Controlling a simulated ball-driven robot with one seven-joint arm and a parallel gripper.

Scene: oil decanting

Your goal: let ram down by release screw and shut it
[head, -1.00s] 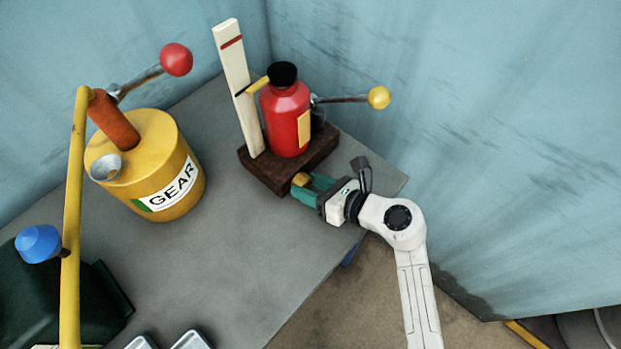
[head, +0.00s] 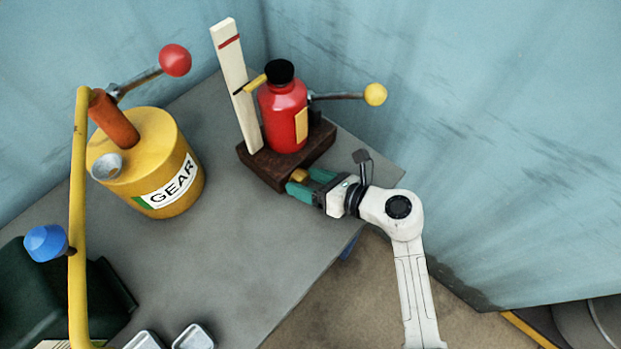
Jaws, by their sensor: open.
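The red jack (head: 284,118) stands upright on a dark wooden block (head: 266,172) at the back of the table. Its ram top is a black cap (head: 279,71). A yellow pointer arm (head: 254,83) reaches from it to a pale upright board (head: 235,90), its dark tip well below the board's red mark (head: 229,41). The brass release screw (head: 300,176) sticks out at the jack's foot. My gripper (head: 305,183) is open, its teal fingers either side of the screw's knob; I cannot tell whether they touch it.
The jack's pump lever with a yellow ball (head: 375,94) points right, above my gripper. A yellow GEAR drum (head: 180,190) with a red-knobbed lever stands left. A yellow pole (head: 77,200) and metal trays (head: 193,337) are nearer. The middle of the table (head: 240,235) is clear.

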